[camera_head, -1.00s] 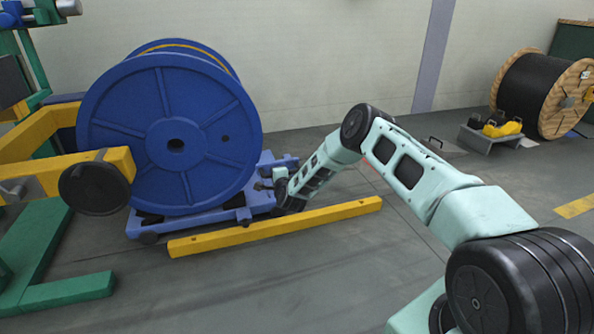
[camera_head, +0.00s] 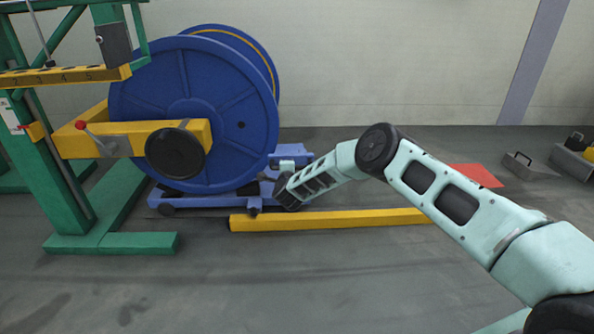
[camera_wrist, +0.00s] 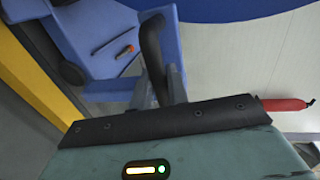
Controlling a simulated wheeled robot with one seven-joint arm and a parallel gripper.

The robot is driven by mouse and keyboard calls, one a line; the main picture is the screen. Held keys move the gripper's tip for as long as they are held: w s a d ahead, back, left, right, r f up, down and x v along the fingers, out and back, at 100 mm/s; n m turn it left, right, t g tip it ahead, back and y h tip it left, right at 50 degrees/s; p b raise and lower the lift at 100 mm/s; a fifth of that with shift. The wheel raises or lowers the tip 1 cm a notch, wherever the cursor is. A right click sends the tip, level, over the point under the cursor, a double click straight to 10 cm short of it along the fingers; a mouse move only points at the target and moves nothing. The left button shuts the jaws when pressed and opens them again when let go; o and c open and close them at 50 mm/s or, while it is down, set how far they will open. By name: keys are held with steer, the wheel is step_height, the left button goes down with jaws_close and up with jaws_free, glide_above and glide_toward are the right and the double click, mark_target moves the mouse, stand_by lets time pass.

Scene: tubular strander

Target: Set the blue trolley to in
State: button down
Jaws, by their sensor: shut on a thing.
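The blue trolley (camera_head: 205,203) stands low on the floor behind the near yellow rail, bearing a large blue reel (camera_head: 215,105). The reel stands behind the yellow arm of the green stand, whose black disc overlaps the reel's middle. My gripper (camera_head: 282,182) is at the trolley's right end, small and partly hidden by my wrist. In the wrist view my gripper (camera_wrist: 162,88) is shut on a dark bar-like handle (camera_wrist: 151,42) in front of the trolley's blue plate (camera_wrist: 95,35). The fingertips' far side is hidden.
The green stand (camera_head: 45,160) with its yellow arm (camera_head: 80,140) is at the left, its foot reaching forward. The yellow rail (camera_head: 330,219) lies along the floor before the trolley. A red floor patch (camera_head: 475,175) lies to the right. The front floor is clear.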

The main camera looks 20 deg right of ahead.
steer(key=shift+d+h, duration=0.3)
steer(key=shift+d, duration=0.65)
steer(key=c, duration=1.4)
jaws_free()
steer(key=shift+f, duration=0.1)
steer(key=shift+c, duration=0.2)
steer(key=shift+a, duration=0.15)
steer(key=shift+a, duration=0.1)
steer(key=shift+s+a+r+p, duration=0.15)
steer(key=shift+s+r+p, duration=0.05)
steer(key=shift+s+p, duration=0.1)
steer(key=p+v, duration=0.8)
steer(key=v, duration=0.8)
steer(key=shift+s, duration=0.35)
